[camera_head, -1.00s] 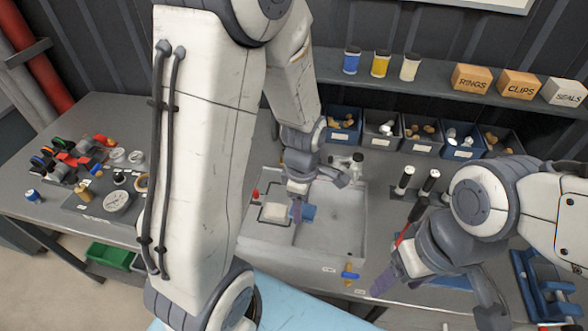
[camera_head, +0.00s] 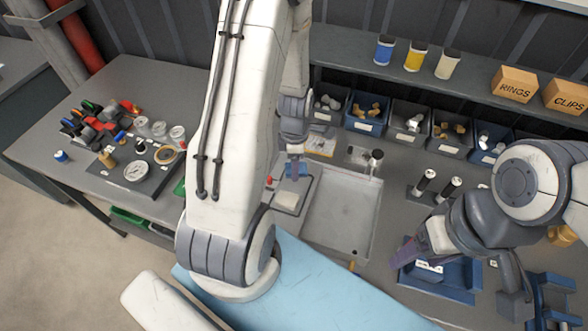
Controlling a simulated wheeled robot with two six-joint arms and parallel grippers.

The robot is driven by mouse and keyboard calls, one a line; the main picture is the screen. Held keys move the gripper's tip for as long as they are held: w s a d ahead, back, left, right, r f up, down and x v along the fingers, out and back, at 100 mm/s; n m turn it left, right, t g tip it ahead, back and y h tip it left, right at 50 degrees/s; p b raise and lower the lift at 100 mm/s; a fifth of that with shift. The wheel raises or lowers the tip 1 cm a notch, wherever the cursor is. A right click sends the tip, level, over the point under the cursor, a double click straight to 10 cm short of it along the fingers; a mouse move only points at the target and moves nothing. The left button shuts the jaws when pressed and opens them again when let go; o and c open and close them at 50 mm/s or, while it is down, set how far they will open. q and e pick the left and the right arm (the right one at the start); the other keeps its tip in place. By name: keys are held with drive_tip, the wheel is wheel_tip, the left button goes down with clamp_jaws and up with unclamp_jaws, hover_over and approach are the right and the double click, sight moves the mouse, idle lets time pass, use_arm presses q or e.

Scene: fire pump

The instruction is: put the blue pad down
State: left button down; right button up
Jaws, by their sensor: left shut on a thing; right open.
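The small blue pad (camera_head: 297,169) is between the fingers of my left gripper (camera_head: 295,172). It is near the back left of the grey sink-like tray, above or at the outlined board (camera_head: 303,205). I cannot tell whether the pad touches the surface. A pale block (camera_head: 287,200) lies on the board just in front of it. My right gripper (camera_head: 456,275) is open and apparently empty, above a blue tray (camera_head: 466,275) at the right.
The shallow grey tray (camera_head: 340,215) is empty in its middle. Labelled bins (camera_head: 410,122) stand behind it. Black-and-white handles (camera_head: 425,182) stand upright to the right. Gauges and tools (camera_head: 136,171) cover the left bench. A light blue surface (camera_head: 310,290) is in front.

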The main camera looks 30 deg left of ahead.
use_arm(q)
drive_tip(key=shift+a+f, duration=0.2)
wheel_tip(320, 180, down, 4)
drive_tip(key=shift+r+p, duration=0.25)
drive_tip(key=shift+p, duration=0.45)
drive_tip(key=shift+f, duration=0.2)
drive_tip(key=shift+f+b, duration=0.4)
drive_tip(key=shift+f, duration=0.1)
drive_tip(key=shift+c, duration=1.1)
unclamp_jaws()
drive_tip(key=shift+r, duration=0.15)
